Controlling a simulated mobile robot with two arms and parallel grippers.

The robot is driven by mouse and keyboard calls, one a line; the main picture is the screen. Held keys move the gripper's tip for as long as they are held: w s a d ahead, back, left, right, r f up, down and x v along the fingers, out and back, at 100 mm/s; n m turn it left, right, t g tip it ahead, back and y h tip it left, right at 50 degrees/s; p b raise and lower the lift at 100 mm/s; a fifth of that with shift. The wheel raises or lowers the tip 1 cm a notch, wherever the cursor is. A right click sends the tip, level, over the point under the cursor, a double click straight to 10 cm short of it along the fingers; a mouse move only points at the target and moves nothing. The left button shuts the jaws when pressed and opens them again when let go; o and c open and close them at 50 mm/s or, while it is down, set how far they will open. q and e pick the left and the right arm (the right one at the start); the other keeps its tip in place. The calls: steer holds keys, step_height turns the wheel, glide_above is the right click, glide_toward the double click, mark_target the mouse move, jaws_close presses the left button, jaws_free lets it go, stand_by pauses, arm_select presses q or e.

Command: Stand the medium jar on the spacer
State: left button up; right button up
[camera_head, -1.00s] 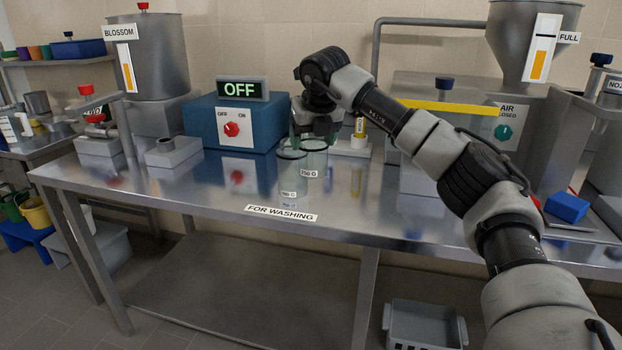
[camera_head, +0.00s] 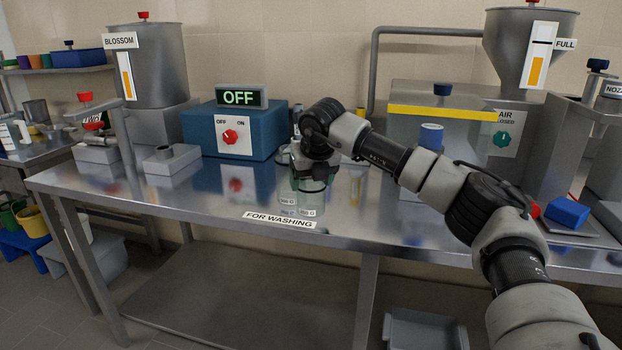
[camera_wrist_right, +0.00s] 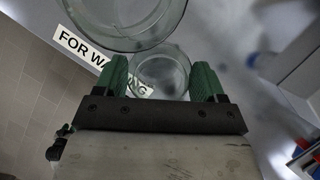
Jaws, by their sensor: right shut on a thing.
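My right gripper (camera_head: 312,178) is shut on a clear glass jar (camera_head: 309,199) above or at the steel table, near the "FOR WASHING" label. In the right wrist view the jar (camera_wrist_right: 160,76) sits between the green fingers (camera_wrist_right: 162,85). A second, larger-looking clear jar (camera_wrist_right: 125,20) shows close beside it. In the head view this second jar (camera_head: 286,194) is partly hidden by my gripper. The small weight labels are hard to read, so I cannot tell which jar is the medium one. I cannot pick out the spacer for certain. My left gripper is not in view.
A light grey block with a short round stub (camera_head: 172,160) stands at the table's left. A blue box with a red knob and OFF sign (camera_head: 238,130) is behind. A blue-capped container (camera_head: 431,136) stands behind my forearm. The table front (camera_head: 279,219) carries a label.

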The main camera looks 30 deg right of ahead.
steer(key=o, duration=1)
steer(key=shift+r, duration=0.1)
